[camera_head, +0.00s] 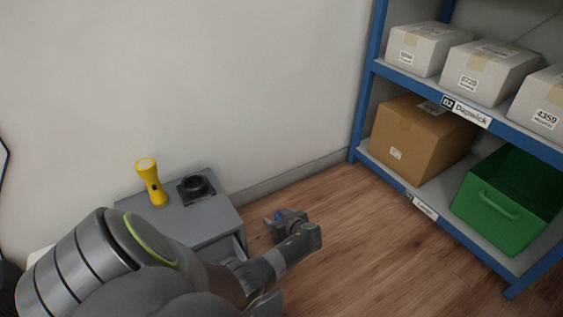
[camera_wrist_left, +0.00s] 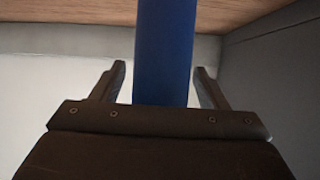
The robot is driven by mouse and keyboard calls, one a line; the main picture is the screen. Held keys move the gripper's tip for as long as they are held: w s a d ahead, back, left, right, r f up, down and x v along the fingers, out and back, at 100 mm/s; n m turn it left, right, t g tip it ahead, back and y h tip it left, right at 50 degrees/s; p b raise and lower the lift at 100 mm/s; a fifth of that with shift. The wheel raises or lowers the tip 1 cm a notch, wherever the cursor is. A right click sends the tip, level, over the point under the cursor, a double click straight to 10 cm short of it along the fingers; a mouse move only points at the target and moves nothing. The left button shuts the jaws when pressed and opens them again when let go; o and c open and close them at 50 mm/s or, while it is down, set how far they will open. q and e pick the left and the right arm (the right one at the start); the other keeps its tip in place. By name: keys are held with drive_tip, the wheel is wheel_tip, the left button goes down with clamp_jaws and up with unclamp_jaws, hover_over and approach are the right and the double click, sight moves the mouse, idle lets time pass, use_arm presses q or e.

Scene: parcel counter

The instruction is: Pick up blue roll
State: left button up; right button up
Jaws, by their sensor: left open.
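The blue roll (camera_wrist_left: 165,45) shows in the left wrist view as a plain blue cylinder running from the top edge down between the fingers. My left gripper (camera_wrist_left: 160,68) is open, with one finger on each side of the roll and a gap visible on both sides. The roll's lower end is hidden behind the gripper body. In the head view my left gripper (camera_head: 282,221) is beside the grey cabinet's right side, above the wooden floor. I cannot make out the roll clearly there. My right gripper is in neither view.
The grey cabinet (camera_head: 223,211) carries a yellow flashlight (camera_head: 151,182) and a black round item (camera_head: 196,187). A blue-framed shelf (camera_head: 365,82) at right holds white boxes, a brown carton (camera_head: 417,142) and a green bin (camera_head: 497,219). Floor between is clear.

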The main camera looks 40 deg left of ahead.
use_arm(q)
drive_tip(key=c, duration=1.1)
drive_tip(key=shift+r, duration=0.2)
drive_tip(key=shift+c, duration=0.2)
